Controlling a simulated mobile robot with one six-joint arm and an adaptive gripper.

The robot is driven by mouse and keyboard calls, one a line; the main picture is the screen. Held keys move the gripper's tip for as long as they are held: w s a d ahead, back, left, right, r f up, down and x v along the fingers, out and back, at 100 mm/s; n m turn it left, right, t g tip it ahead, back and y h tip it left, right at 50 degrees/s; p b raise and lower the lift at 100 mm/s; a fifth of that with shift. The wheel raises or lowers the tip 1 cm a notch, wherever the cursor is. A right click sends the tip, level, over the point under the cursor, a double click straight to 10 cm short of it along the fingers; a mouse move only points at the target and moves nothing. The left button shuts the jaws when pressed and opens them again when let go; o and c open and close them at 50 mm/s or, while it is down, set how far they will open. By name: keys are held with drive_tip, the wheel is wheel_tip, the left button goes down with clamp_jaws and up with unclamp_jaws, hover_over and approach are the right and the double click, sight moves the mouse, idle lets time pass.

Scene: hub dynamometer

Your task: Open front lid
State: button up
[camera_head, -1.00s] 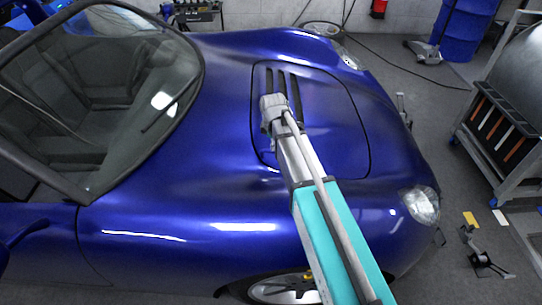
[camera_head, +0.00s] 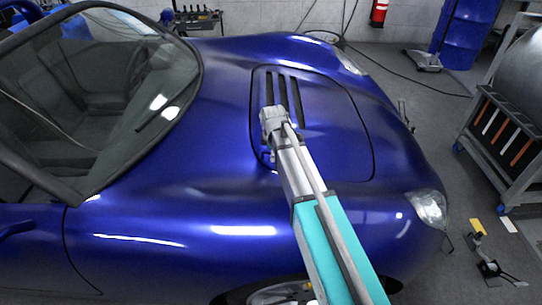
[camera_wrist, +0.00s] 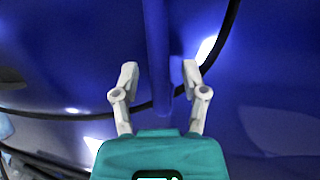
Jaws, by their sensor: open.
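The front lid (camera_head: 335,125) is a blue panel on the car's hood, with dark slots near its far left corner. It looks closed, with a thin dark seam around it. My arm's end (camera_head: 274,122) is over the lid's left part, near its left edge; the fingers are mostly hidden there. In the wrist view my gripper (camera_wrist: 159,75) is open, its two pale fingers apart. A blue bar-like shape (camera_wrist: 157,45) runs down between the fingers, with a gap on each side. I cannot tell whether it lies within their depth. A dark curved seam (camera_wrist: 228,30) passes behind the fingers.
The windshield (camera_head: 110,100) is left of the lid. The near headlight (camera_head: 428,207) is at lower right. A wheeled rack (camera_head: 505,145) stands on the right, and a small stand (camera_head: 485,262) is on the floor at lower right. Floor between car and rack is open.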

idle(0.3)
clamp_jaws()
